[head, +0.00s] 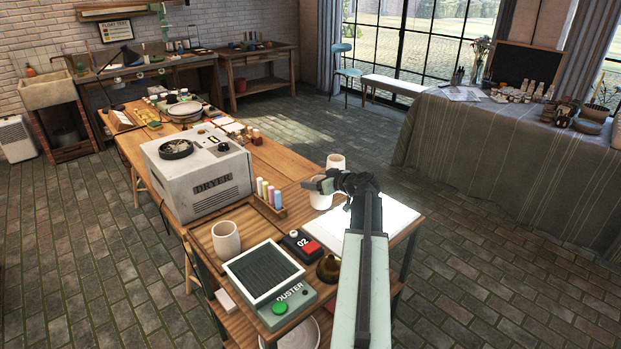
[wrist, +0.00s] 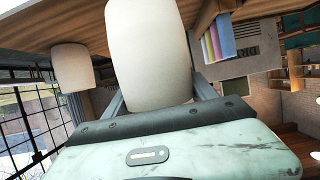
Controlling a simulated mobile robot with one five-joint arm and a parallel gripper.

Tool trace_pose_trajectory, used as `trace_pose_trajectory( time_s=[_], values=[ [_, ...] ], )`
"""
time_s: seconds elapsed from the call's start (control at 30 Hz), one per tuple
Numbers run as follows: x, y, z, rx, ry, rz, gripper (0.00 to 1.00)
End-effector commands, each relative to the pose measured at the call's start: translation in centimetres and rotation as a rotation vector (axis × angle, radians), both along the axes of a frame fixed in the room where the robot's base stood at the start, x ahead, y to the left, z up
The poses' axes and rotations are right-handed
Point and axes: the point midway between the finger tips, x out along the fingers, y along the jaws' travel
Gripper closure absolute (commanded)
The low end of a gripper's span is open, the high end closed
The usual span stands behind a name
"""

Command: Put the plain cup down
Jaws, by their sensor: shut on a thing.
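A plain off-white cup (head: 320,201) is between the fingers of my gripper (head: 325,184), partly hidden by it, above the right part of the workbench. In the wrist view the same cup (wrist: 148,55) fills the space between the two dark fingers, and my gripper (wrist: 155,98) is shut on it. I cannot tell whether its base touches the surface. A second pale cup (head: 336,162) stands just behind it; it also shows in the wrist view (wrist: 70,68), apart from the held one. A third pale cup (head: 226,239) stands at the front left.
A grey dryer (head: 198,172) stands left on the wooden workbench (head: 275,156). A row of coloured sticks (head: 269,195) is beside it. A duster box (head: 264,274), a red-buttoned device (head: 300,243) and a white sheet (head: 395,222) lie nearer. Space between the sticks and sheet is narrow.

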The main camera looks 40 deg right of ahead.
Motion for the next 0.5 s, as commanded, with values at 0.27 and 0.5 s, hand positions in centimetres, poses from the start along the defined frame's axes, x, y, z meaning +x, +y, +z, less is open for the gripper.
trace_pose_trajectory(
  time_s=[0.27,0.5],
  values=[
    [-7.7,3.1,0.8,0.000,0.000,-0.004,0.97],
    [-11.1,4.2,1.1,0.000,-0.001,-0.003,0.97]
  ],
)
